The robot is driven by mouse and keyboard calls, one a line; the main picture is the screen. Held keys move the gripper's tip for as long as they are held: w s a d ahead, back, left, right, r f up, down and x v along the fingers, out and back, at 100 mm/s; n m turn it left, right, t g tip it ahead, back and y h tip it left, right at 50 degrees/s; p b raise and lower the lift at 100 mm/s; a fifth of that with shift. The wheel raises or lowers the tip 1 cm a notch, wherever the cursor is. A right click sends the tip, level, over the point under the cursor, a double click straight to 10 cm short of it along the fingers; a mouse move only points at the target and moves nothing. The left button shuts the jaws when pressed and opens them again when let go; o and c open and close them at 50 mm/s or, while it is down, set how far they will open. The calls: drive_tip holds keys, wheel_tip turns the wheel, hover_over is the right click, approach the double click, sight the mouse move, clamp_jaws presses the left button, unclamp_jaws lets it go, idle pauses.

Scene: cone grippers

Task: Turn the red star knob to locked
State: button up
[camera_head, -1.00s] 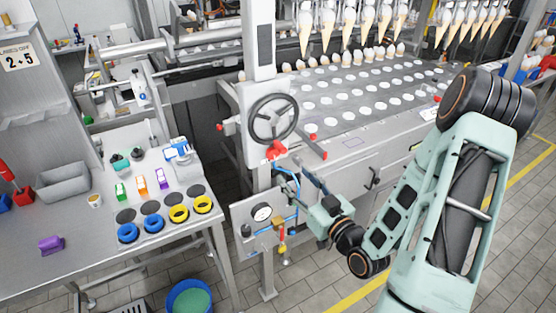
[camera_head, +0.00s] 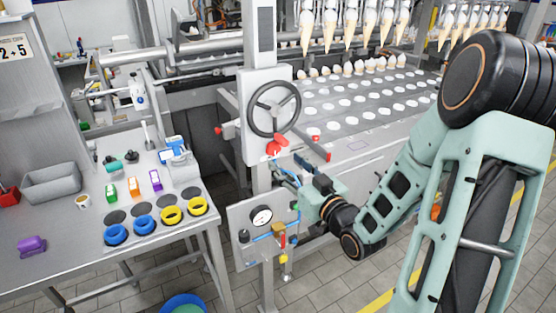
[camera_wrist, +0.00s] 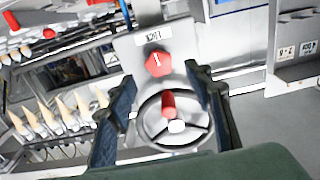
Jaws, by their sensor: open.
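The red star knob (camera_wrist: 157,63) shows in the wrist view, with a white mark on its face, on a pale plate. A small label (camera_wrist: 153,36) with upside-down lettering sits above it in that picture. My gripper (camera_wrist: 159,74) is open and empty. Its two dark fingers are spread, one on each side in the picture, with the knob between the tip lines; I cannot tell the depth gap. In the head view my gripper (camera_head: 283,168) is just below the red parts under the handwheel, and its fingers are partly hidden. The knob is hard to separate from the wheel's red handle there.
The black handwheel (camera_head: 273,108) with its red handle (camera_wrist: 168,103) is close beside the knob. A gauge panel (camera_head: 263,222) stands below my gripper. A red lever (camera_head: 314,149) projects to the right. The workbench (camera_head: 70,262) with rings and small boxes is on the left.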

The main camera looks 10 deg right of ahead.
sight(275, 151)
drive_tip(key=x, duration=0.5)
drive_tip(key=shift+w, duration=0.3)
